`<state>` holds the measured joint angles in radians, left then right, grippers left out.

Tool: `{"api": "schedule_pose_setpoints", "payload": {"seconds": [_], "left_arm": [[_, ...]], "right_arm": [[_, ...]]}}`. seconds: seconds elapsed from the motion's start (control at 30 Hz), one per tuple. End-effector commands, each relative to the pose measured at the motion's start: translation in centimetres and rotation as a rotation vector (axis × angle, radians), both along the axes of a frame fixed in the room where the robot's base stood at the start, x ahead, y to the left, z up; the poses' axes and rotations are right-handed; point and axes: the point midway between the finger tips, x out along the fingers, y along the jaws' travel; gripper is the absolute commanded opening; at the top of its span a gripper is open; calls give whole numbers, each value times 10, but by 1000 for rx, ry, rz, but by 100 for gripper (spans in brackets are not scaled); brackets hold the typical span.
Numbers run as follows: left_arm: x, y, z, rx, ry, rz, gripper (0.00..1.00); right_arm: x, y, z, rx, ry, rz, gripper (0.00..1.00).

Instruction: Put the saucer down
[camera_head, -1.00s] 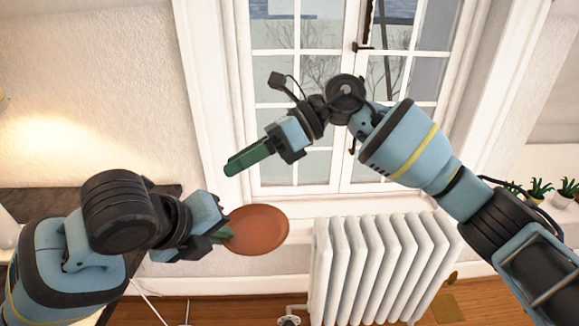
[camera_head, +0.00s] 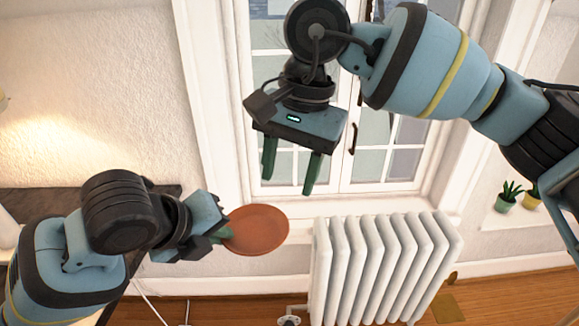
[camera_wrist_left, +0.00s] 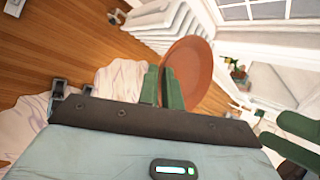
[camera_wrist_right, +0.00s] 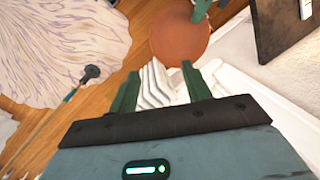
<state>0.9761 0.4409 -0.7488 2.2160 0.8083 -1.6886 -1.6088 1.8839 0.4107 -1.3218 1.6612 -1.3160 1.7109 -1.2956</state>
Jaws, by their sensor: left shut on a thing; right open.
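The saucer (camera_head: 258,230) is a round terracotta-brown dish held out in the air, left of the radiator in the head view. My left gripper (camera_head: 222,235) is shut on its left edge. The left wrist view shows the saucer (camera_wrist_left: 188,68) between and beyond the green fingers (camera_wrist_left: 162,86). My right gripper (camera_head: 290,175) is open and empty in front of the window, above and to the right of the saucer, fingers pointing down. The right wrist view shows the saucer (camera_wrist_right: 180,38) beyond the open fingers (camera_wrist_right: 160,88), apart from them.
A white radiator (camera_head: 385,265) stands below the window (camera_head: 385,165). A dark surface (camera_head: 45,200) lies behind my left arm. Small potted plants (camera_head: 508,195) stand on a sill at the right. The wooden floor (camera_head: 500,300) shows at the bottom.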

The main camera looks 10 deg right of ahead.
Motion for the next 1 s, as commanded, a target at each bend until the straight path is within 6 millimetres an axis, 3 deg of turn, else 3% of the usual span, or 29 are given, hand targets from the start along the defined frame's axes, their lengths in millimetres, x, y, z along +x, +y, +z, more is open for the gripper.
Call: {"api": "schedule_pose_setpoints", "payload": {"seconds": [0.7, 1.0], "left_arm": [[0, 0, 0, -1, -1, 0, 0], [0, 0, 1, -1, -1, 0, 0]], "right_arm": [[-1, 17, -101, 1, 3, -3, 48], [-2, 20, -116, 2, 3, -3, 48]]}}
